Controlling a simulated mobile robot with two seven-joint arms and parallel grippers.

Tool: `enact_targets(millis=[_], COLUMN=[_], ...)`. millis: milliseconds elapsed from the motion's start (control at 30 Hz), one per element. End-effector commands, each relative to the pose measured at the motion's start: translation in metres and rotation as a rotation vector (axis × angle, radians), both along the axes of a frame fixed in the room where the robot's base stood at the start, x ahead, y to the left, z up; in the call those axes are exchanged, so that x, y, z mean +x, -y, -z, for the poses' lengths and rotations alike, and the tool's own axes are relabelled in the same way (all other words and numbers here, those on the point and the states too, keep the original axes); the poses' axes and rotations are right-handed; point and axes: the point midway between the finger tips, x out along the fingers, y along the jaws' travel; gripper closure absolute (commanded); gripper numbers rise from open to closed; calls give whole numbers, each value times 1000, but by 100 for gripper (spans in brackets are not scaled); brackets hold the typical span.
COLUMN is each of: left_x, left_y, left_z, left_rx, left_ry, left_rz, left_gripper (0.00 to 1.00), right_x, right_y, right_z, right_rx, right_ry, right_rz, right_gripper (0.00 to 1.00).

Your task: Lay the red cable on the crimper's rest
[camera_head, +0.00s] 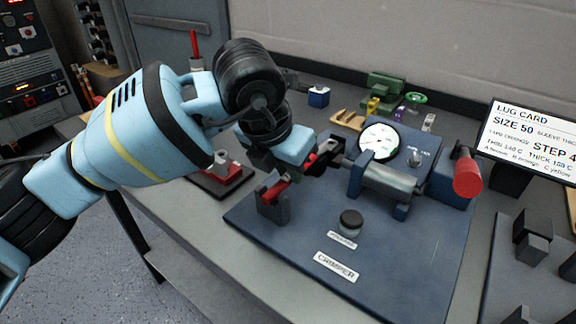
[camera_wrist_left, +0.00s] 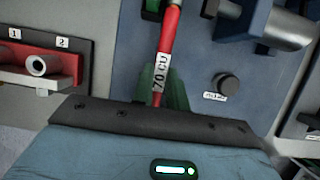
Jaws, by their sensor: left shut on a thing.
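The crimper (camera_head: 340,240) is a blue base plate with a gauge, a cylinder and a label. Its grey notched rest (camera_head: 272,207) stands at the plate's left edge. The red cable (camera_head: 275,189) shows at the top of the rest, but I cannot tell whether it touches it. My left gripper (camera_head: 303,168) is shut on the cable, beside the rest toward the crimper head, and partly hidden by its own wrist. In the left wrist view the cable (camera_wrist_left: 169,35) carries a "70 CU" label and runs between the green fingers (camera_wrist_left: 160,88). My right gripper is not in view.
A red-handled lever (camera_head: 467,175) stands at the crimper's right, and a dark knob (camera_head: 351,222) rises from its plate. A numbered red rack (camera_wrist_left: 40,58) lies left in the wrist view. A lug card (camera_head: 530,140) stands at the right. The plate's front is clear.

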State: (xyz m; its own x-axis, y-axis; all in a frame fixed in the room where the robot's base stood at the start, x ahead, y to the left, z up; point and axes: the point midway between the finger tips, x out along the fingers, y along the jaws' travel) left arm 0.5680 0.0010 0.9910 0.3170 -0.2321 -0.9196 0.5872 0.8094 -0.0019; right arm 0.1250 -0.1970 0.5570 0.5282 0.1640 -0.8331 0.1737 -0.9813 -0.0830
Motion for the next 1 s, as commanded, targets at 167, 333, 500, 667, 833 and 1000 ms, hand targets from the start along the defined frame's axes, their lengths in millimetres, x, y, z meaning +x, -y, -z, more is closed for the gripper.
enact_targets(millis=[167, 333, 500, 667, 833, 1000], left_x=[0, 0, 0, 0, 0, 0], left_y=[0, 0, 0, 0, 0, 0], left_z=[2, 4, 4, 4, 5, 1], left_rx=[-1, -1, -1, 0, 1, 1], left_ry=[1, 1, 1, 0, -1, 1], left_rz=[0, 0, 0, 0, 0, 0], left_gripper=[100, 100, 75, 60, 60, 60], right_x=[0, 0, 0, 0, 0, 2], right_y=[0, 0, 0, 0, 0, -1], right_z=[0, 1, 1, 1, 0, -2], right_rx=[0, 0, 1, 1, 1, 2], right_ry=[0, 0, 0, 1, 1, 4], right_rz=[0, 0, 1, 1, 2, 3], right_gripper=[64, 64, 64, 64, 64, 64])
